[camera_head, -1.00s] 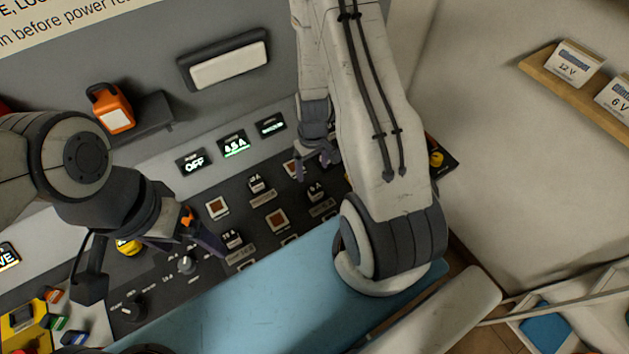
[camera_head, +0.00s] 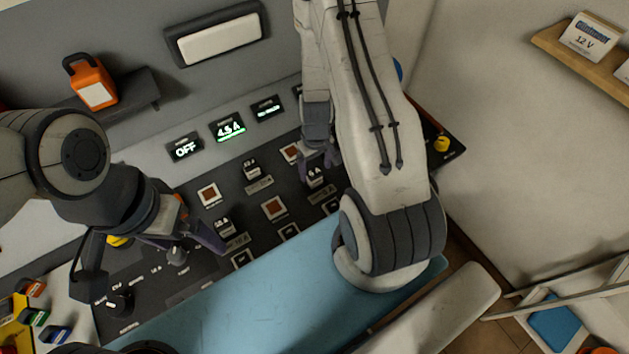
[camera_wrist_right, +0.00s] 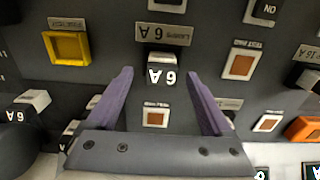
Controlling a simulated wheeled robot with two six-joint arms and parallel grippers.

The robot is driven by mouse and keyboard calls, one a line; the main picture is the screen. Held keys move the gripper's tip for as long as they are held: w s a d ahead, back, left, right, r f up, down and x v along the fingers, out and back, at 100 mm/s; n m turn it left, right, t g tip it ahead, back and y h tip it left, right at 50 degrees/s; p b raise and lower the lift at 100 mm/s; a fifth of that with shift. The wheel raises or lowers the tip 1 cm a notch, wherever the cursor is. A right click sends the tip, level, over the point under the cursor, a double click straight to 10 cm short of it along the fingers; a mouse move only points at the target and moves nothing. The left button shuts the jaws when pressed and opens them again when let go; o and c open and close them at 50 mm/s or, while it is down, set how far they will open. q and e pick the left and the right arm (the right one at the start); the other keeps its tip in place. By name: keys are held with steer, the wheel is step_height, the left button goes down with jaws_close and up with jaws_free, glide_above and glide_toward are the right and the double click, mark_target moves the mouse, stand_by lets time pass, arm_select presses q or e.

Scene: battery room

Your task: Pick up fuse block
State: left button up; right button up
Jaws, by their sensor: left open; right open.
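Several dark fuse blocks with white labels sit on the sloping control panel (camera_head: 205,275). In the right wrist view, a block marked 6 A (camera_wrist_right: 162,71) stands between the tips of my open right gripper (camera_wrist_right: 160,76), with a gap on both sides. In the head view the right gripper (camera_head: 319,160) is just above this block (camera_head: 315,176), partly hidden by my right arm. Other fuse blocks (camera_head: 224,227) (camera_head: 250,168) are to the left.
Square brown-red indicators (camera_head: 209,195) dot the panel. Lit displays (camera_head: 227,129) line its back. An orange lamp (camera_head: 91,82) stands on a shelf at upper left. A blue surface (camera_head: 260,285) lies in front. In the wrist view, a yellow-framed square (camera_wrist_right: 67,48) is left of the block.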

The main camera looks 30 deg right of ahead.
mark_target(315, 172)
step_height(315, 172, down, 3)
steer(key=shift+a+f+b, duration=0.15)
steer(key=shift+f+b, duration=0.05)
steer(key=shift+b, duration=1.05)
arm_select(q)
step_height(315, 172, down, 3)
steer(key=shift+f, duration=0.2)
arm_select(e)
steer(key=shift+r, duration=0.1)
jaws_close()
arm_select(q)
steer(key=shift+r, duration=0.1)
